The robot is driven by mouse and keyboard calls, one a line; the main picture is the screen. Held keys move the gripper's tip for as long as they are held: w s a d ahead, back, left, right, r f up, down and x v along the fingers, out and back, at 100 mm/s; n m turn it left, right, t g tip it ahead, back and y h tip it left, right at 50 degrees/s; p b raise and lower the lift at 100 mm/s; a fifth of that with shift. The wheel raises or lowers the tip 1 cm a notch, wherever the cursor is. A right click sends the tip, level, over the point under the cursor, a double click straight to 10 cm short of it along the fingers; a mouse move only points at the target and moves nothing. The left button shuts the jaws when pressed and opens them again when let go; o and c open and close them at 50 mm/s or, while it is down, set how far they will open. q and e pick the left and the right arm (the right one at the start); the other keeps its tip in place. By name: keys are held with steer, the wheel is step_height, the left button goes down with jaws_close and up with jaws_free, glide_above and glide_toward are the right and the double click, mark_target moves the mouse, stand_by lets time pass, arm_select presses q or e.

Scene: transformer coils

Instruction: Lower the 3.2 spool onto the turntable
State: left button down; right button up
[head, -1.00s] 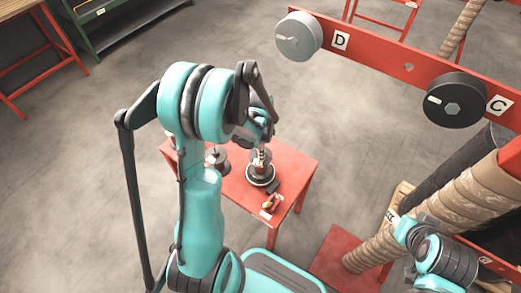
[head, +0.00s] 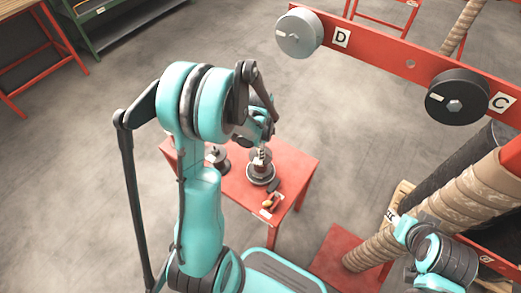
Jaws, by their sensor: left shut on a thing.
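My left arm reaches over a small red table, and my left gripper (head: 262,147) points down at the turntable. It is shut on the 3.2 spool (head: 262,165), a small dark-flanged spool, partly hidden by the fingers. The spool is upright over the round turntable (head: 260,180), whose pale rim shows around and below it. I cannot tell whether a thin gap is left between them.
Another dark spool (head: 217,157) stands on the red table (head: 290,165), left of the turntable. A small red and yellow item (head: 268,203) and a dark block (head: 273,185) lie near its front. A red rack beam (head: 400,58) with reels marked D and C crosses the upper right.

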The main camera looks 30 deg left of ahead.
arm_select(q)
steer(key=shift+f+b, duration=0.5)
steer(key=shift+f, duration=0.1)
stand_by(0.3)
steer(key=c, duration=1.2)
jaws_free()
steer(key=shift+o, duration=0.2)
steer(key=shift+r, duration=0.1)
step_height(320, 180, up, 12)
steer(key=shift+f, duration=0.1)
steer(key=shift+d, duration=0.1)
